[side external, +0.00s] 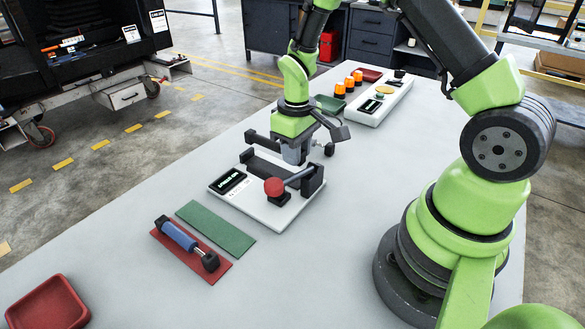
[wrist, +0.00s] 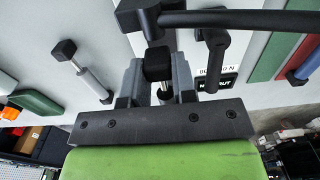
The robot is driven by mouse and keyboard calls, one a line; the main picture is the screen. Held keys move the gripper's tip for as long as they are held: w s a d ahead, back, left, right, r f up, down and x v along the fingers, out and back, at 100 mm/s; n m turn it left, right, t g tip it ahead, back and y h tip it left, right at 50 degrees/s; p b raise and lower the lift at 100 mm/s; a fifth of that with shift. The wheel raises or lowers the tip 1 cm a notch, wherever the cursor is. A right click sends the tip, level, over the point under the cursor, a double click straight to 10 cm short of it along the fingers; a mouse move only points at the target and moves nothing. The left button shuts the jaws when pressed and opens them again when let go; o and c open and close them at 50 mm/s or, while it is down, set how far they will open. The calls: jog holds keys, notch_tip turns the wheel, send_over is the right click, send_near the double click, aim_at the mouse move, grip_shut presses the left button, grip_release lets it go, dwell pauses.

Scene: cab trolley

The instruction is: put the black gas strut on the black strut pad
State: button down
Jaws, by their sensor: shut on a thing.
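My gripper (side external: 293,158) points down at the far side of a white board (side external: 285,218) with a black fixture. In the wrist view, the gripper (wrist: 158,75) is shut with a black block-like part between its grey fingers. This looks like part of the black gas strut (wrist: 158,62). A short silver rod shows just below it. The rest of the strut is hard to separate from the dark bars around it. I cannot tell whether it touches the fixture. I cannot pick out the black strut pad for certain.
A blue strut (side external: 180,236) with black ends lies on a red mat (side external: 218,275), beside a bare green mat (side external: 215,228). A red-knobbed lever (side external: 275,187) stands on the board. A grey strut (wrist: 88,77) lies left in the wrist view. A red tray (side external: 45,302) sits front left.

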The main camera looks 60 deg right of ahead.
jog(key=shift+f, duration=2.5)
jog(key=shift+f, duration=0.15)
jog(key=c, duration=0.9)
grip_release()
